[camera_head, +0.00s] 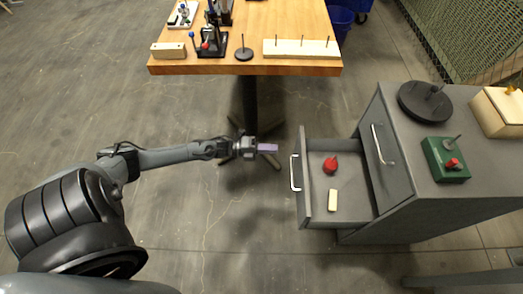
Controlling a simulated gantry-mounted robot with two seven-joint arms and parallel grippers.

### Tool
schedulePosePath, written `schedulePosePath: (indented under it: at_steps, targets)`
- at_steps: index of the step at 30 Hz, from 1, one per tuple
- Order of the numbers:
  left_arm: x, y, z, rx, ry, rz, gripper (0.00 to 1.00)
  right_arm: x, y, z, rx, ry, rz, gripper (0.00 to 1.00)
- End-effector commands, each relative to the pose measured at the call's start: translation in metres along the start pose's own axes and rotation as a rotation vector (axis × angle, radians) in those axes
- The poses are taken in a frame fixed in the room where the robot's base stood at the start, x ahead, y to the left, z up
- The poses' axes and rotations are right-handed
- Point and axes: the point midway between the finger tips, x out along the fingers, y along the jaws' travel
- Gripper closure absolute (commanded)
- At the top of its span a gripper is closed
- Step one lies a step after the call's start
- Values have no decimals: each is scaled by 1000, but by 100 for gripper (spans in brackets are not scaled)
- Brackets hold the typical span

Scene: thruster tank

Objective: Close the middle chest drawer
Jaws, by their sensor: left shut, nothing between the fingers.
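The grey chest (440,203) stands at the right. One of its drawers (346,205) is pulled out to the left, below a shut top drawer (388,150). The open drawer's handle (295,172) is a pale vertical bar on its left front. A red object (330,165) and a cream block (333,200) lie inside. My left gripper (273,148) is shut and empty. It is in the air a little left of the drawer front, near the handle's far end, with a visible gap. My right gripper is not in view.
A black disc (425,102), a green block with a red knob (446,160) and a cream box (500,110) sit on the chest top. A wooden table (200,66) with several items stands at the back. Grey floor is clear left of the drawer.

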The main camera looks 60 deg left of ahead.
Motion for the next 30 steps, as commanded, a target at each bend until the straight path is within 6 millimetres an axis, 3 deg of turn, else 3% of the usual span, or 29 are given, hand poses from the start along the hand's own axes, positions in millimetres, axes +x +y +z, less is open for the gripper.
schedulePosePath:
  at_steps: [3, 12, 18, 30]
  targets:
    - [25, 3, -1, -1, 2, -5, 100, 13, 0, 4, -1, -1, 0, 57]
    - [68, 3, -1, -2, 1, -3, 100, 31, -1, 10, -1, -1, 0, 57]
    - [80, 1, -1, -3, 1, -1, 100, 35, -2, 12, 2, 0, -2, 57]
    - [82, 0, -1, -3, 1, 0, 100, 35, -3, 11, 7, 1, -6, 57]
